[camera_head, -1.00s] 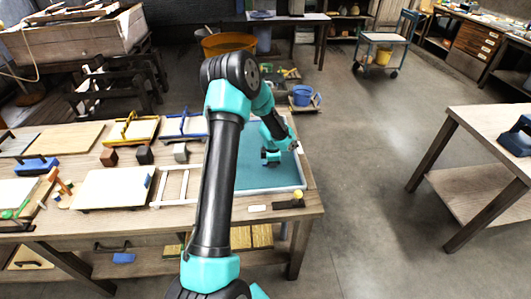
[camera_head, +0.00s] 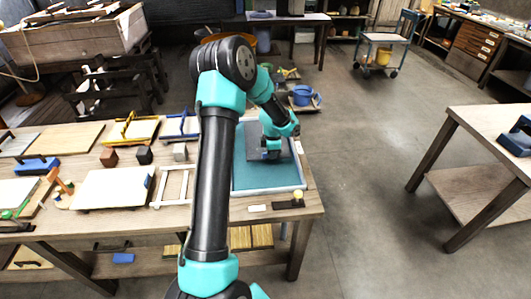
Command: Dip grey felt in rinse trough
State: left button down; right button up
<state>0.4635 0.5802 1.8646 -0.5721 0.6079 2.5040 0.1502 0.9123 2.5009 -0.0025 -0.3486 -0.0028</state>
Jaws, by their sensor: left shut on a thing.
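The rinse trough (camera_head: 262,176) is a shallow tray with a pale rim and teal liquid, at the right end of the long workbench. My left gripper (camera_head: 271,153) points down over the far part of the trough. It is shut on a flat dark grey piece, which looks like the grey felt (camera_head: 253,155). The piece lies at or close to the liquid's surface; I cannot tell whether it touches. My right gripper is out of view.
The workbench (camera_head: 110,218) also holds a cream board (camera_head: 112,188), a white frame (camera_head: 173,187), small blocks (camera_head: 144,155) and yellow and blue-handled frames. A small yellow-knobbed item (camera_head: 297,197) lies by the trough's near edge.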

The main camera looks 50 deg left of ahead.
pick_arm(q)
jog(key=shift+r, duration=1.45)
jog(key=shift+r, duration=2)
